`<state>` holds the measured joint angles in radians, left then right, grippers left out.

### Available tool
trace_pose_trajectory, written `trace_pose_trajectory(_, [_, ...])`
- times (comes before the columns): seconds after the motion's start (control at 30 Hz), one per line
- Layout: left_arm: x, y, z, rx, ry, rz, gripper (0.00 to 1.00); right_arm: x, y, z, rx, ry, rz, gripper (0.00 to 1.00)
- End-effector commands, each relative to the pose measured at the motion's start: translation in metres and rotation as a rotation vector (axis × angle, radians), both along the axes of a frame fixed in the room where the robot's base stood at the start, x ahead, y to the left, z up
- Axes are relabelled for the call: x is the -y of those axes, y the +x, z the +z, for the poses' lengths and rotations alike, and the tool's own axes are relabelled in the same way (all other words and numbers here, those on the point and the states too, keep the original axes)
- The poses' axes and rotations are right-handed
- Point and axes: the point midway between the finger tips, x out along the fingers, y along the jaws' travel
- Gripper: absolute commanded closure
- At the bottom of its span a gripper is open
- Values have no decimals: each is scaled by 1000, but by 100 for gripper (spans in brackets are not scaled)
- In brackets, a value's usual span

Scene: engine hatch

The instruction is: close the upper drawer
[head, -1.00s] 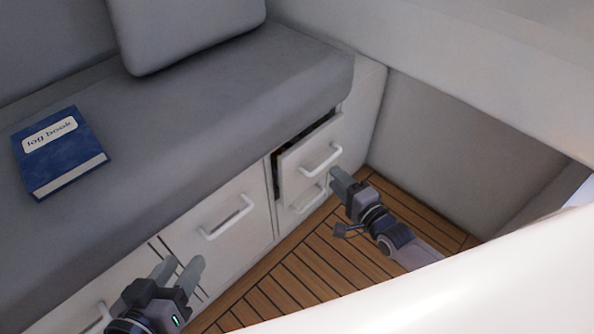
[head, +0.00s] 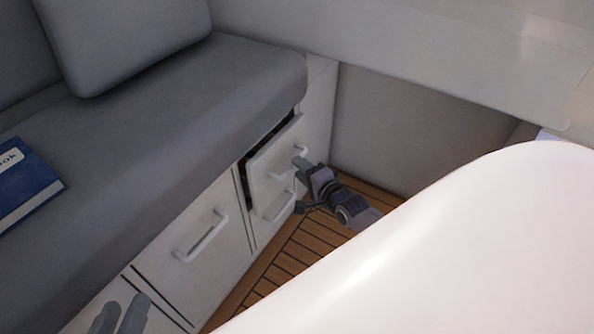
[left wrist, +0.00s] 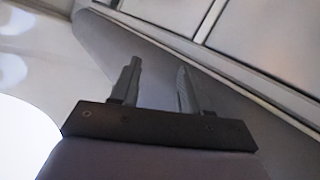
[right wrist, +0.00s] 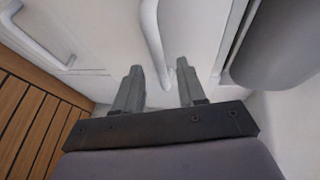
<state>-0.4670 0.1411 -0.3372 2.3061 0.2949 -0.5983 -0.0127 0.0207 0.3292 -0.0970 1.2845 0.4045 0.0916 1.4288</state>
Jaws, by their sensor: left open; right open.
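The upper drawer (head: 266,160) sits under the bench at its far end. It stands partly open, with a dark gap along its top and left edge. Its white bar handle (head: 287,164) is on the front. My right gripper (head: 300,163) is open close to that handle. In the right wrist view, the right gripper (right wrist: 160,80) has its fingers apart, with the handle bar (right wrist: 154,42) just ahead, near or between the fingertips; contact cannot be told. My left gripper (head: 122,315) is open and empty at the lower left, in front of the cabinet. It also shows in the left wrist view (left wrist: 158,80).
A lower drawer handle (head: 280,207) is just below. A wider cabinet front with a handle (head: 202,238) is to the left. The grey bench cushion (head: 170,150) overhangs the drawers, with a blue log book (head: 25,185) on it. A white rounded surface (head: 450,240) fills the lower right.

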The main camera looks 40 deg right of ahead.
Motion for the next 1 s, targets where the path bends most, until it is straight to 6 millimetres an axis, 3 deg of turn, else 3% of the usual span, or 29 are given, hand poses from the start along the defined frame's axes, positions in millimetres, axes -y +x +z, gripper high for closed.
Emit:
trace_pose_trajectory(0.2, [-10, -3, -2, 50, 49, 12, 54, 0, 17, -4, 1, 1, 1, 60])
trace_pose_trajectory(0.5, [-12, -6, -1, 50, 55, 14, 54, 0, 19, -4, 0, 1, 1, 60])
trace_pose_trajectory(0.53, [-12, -6, -1, 50, 55, 14, 54, 0, 19, -4, 0, 1, 1, 63])
trace_pose_trajectory(0.63, [-12, -6, -1, 50, 55, 15, 54, 0, 19, -4, 0, 1, 1, 96])
trace_pose_trajectory(0.67, [-12, -6, -1, 50, 55, 15, 54, 0, 19, -4, 0, 1, 1, 100])
trace_pose_trajectory(0.87, [-12, -6, -4, 48, 57, 15, 54, -1, 21, -4, 1, 1, 1, 100])
trace_pose_trajectory(1.0, [-15, -4, -10, 65, 76, 24, 54, -7, 37, -6, 3, 3, -1, 100])
